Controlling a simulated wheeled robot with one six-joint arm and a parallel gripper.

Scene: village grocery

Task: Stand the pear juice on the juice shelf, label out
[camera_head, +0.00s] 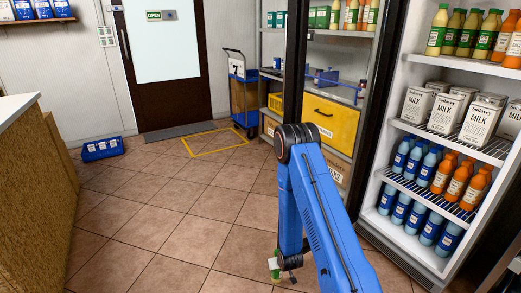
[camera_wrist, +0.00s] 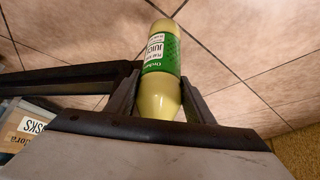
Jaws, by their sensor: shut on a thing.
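The pear juice is a pale yellow bottle (camera_wrist: 157,102) with a green and white label, held between the two fingers of my gripper (camera_wrist: 160,92) in the wrist view. Its label faces the wrist camera, with the print upside down there. In the head view my gripper (camera_head: 287,262) hangs low over the floor, and only a small part of the bottle (camera_head: 274,266) shows beside it. Pale yellow bottles with green labels (camera_head: 456,32) stand beside orange ones on the top visible shelf (camera_head: 462,64) of the fridge at right. My gripper is well below and left of that shelf.
Milk cartons (camera_head: 448,112) and blue and orange bottles (camera_head: 458,183) fill lower fridge shelves. A dark upright (camera_head: 295,60) and rack with a yellow bin (camera_head: 328,122) stand behind my arm. A blue crate (camera_head: 102,148) lies on otherwise open floor at left, near a counter (camera_head: 30,190).

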